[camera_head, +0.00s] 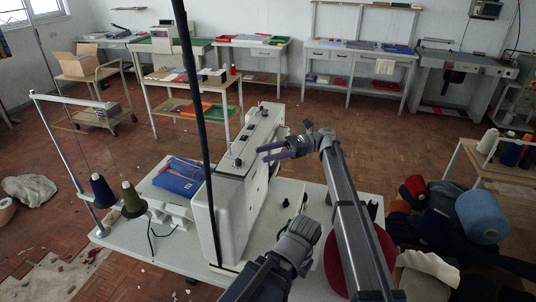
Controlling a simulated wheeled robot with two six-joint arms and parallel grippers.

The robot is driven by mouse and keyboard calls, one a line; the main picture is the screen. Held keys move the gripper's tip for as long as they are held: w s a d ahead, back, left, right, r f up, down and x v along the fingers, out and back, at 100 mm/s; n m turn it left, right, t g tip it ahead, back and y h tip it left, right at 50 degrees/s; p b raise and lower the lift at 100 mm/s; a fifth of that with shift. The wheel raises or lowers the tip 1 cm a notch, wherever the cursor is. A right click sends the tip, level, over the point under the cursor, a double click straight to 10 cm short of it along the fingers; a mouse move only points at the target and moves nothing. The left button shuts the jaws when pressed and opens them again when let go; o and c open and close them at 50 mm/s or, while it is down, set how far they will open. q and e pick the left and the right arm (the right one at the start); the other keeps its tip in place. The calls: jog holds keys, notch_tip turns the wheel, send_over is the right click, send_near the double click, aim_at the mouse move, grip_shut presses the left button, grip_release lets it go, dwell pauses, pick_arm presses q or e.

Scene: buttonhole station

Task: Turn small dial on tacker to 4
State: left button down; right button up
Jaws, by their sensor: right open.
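The tacker (204,215) is a white sewing-type machine on a pale worktable (170,247). Small dark knobs (237,162) show on its upper side; I cannot tell which is the small dial, and no numbers are legible. My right gripper (266,152) is open, its two fingers pointing left, close to the tacker's upper right side in the picture. I see nothing between the fingers, and cannot tell whether they touch the machine. My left gripper (300,242) is at the bottom centre, right of the tacker; its fingers cannot be made out.
Thread cones (132,200) stand at the table's left beside a metal thread stand (63,150). Blue folded cloth (180,178) lies left of the tacker. A dark vertical pole (200,120) crosses the view. A red round thing (372,262) is partly behind my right arm.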

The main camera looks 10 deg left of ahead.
aim_at(246, 163)
jog(key=shift+s+a+n+t+y, duration=0.45)
jog(key=shift+s+a+n+t, duration=0.4)
jog(key=shift+n, duration=4.6)
jog(key=shift+s+a+n+t+y, duration=0.5)
jog(key=shift+s+a+n+t, duration=0.35)
jog(key=shift+n, duration=4.55)
jog(key=shift+s+a+n+t+y, duration=0.45)
jog(key=shift+s+a+n+t, duration=0.4)
jog(key=shift+n, duration=4.6)
jog(key=shift+s+a, duration=0.15)
grip_shut()
